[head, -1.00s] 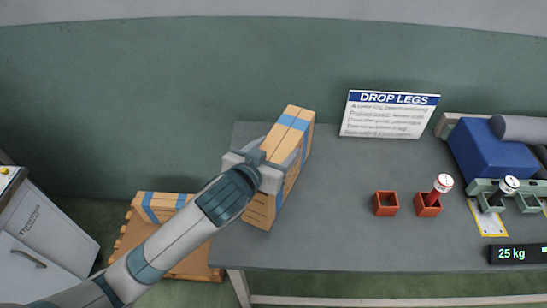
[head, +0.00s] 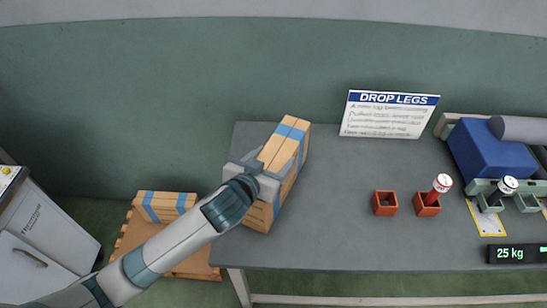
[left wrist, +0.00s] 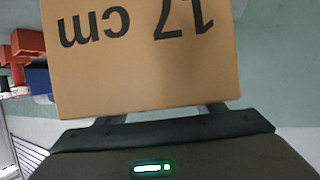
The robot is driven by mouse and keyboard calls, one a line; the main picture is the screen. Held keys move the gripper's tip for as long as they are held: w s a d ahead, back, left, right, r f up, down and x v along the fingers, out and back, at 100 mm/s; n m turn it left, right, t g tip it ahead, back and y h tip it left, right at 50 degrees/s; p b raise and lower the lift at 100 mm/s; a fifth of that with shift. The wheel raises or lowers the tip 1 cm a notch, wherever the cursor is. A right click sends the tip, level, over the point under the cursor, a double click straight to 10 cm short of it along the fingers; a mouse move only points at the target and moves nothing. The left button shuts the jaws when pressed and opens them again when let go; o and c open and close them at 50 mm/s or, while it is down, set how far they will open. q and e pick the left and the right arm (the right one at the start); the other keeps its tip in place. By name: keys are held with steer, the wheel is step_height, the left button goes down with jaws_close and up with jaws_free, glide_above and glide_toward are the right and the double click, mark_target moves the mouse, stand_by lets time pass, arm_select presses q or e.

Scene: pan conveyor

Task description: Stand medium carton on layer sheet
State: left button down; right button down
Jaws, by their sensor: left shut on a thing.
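A tan carton with a blue band (head: 285,150) is at the left end of the grey table in the head view. My left gripper (head: 262,175) is shut on it. I cannot tell whether its underside touches the table. In the left wrist view the carton (left wrist: 145,65) fills the upper middle, with upside-down "17 cm" print on its face. A brown sheet-like surface on a low pallet (head: 197,269) lies on the floor at lower left, partly hidden by my arm. Another blue-banded carton (head: 165,205) lies there at its back. My right gripper is out of view.
The grey table (head: 335,215) has clear room in its middle. Red boxes (head: 385,203), a blue block (head: 483,148) and a 25 kg display (head: 512,254) are to the right. A "DROP LEGS" sign (head: 390,115) stands behind. A white cabinet (head: 40,235) is at far left.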

arm_select(q)
steer(key=c, duration=0.8)
jaws_free()
steer(key=shift+f, duration=0.1)
steer(key=shift+c, duration=0.2)
steer(key=o, duration=0.4)
steer(key=shift+c, duration=0.2)
steer(key=shift+s, duration=0.1)
steer(key=shift+s+a+r, duration=0.2)
steer(key=shift+s+r, duration=0.15)
steer(key=shift+s, duration=0.25)
steer(key=b+v, duration=0.1)
steer(key=v, duration=0.8)
steer(key=shift+s, duration=0.1)
steer(key=shift+s+a+r, duration=0.25)
steer(key=shift+s+r, duration=0.05)
steer(key=shift+s, duration=0.15)
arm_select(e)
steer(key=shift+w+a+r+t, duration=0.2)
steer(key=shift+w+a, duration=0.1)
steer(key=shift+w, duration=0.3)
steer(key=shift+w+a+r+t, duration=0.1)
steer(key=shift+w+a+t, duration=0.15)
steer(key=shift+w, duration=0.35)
arm_select(q)
steer(key=shift+o, duration=0.2)
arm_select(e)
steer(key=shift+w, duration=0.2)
